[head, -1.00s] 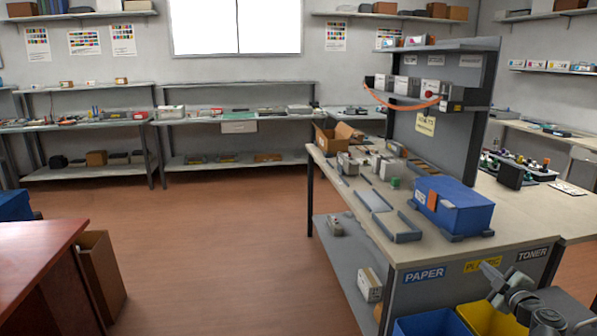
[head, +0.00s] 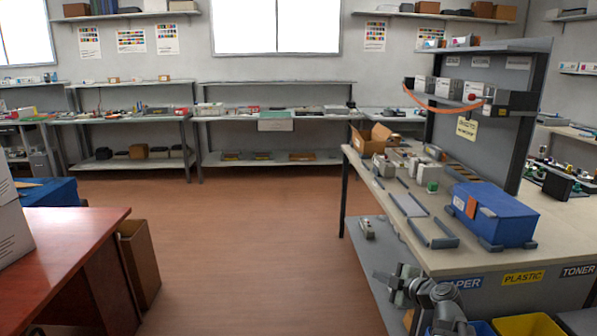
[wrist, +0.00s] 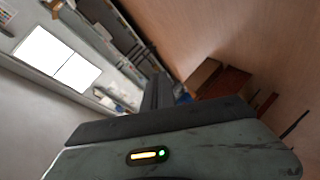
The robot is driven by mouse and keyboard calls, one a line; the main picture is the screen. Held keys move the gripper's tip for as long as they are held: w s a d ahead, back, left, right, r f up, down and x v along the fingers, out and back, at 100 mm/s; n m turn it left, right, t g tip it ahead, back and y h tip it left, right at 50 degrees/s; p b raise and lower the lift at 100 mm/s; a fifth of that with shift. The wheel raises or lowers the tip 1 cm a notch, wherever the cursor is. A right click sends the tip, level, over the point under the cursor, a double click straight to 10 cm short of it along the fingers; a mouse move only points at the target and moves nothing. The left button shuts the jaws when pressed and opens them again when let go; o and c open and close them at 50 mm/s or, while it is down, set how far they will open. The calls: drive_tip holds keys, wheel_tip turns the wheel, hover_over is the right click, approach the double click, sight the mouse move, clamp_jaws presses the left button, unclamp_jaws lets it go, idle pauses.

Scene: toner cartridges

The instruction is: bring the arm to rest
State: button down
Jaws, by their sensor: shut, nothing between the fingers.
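My arm rises at the bottom right of the head view, in front of the workbench. My gripper (head: 391,283) is at its upper left end, beside the bench's near left corner and clear of the bench top. The gripper is shut and empty. In the wrist view the grey gripper housing with a small lit indicator fills the bottom, and the dark fingers (wrist: 157,92) stand close together, pointing towards the room. The lower arm is cut off by the head view's bottom edge.
The workbench (head: 455,262) carries a blue box (head: 497,213), grey brackets and small parts. Bins, one yellow (head: 527,325), stand below its front edge. A red-brown desk (head: 75,228) and a cardboard box (head: 139,262) are at left. Open floor (head: 250,240) lies between.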

drive_tip(key=s+a+f+g, duration=0.2)
drive_tip(key=a+f, duration=0.1)
drive_tip(key=a, duration=0.4)
drive_tip(key=s+a+f+g, duration=0.2)
drive_tip(key=a+f+g, duration=0.15)
drive_tip(key=a, duration=0.35)
drive_tip(key=s+a+f+m+g+h, duration=0.2)
drive_tip(key=s+a+f+m+g, duration=0.1)
drive_tip(key=s+f+m, duration=0.3)
drive_tip(key=s+d+f+m+g+h, duration=0.3)
drive_tip(key=s+d+m+g+h, duration=0.1)
drive_tip(key=s+d+m, duration=0.5)
wheel_tip(320, 180, up, 19)
drive_tip(key=w+m+p, duration=0.1)
drive_tip(key=m+p, duration=0.1)
drive_tip(key=p, duration=1.6)
drive_tip(key=shift+w+a+m+p, duration=0.2)
drive_tip(key=shift+a+m+p, duration=0.1)
drive_tip(key=shift+a, duration=0.05)
drive_tip(key=shift+f, duration=0.1)
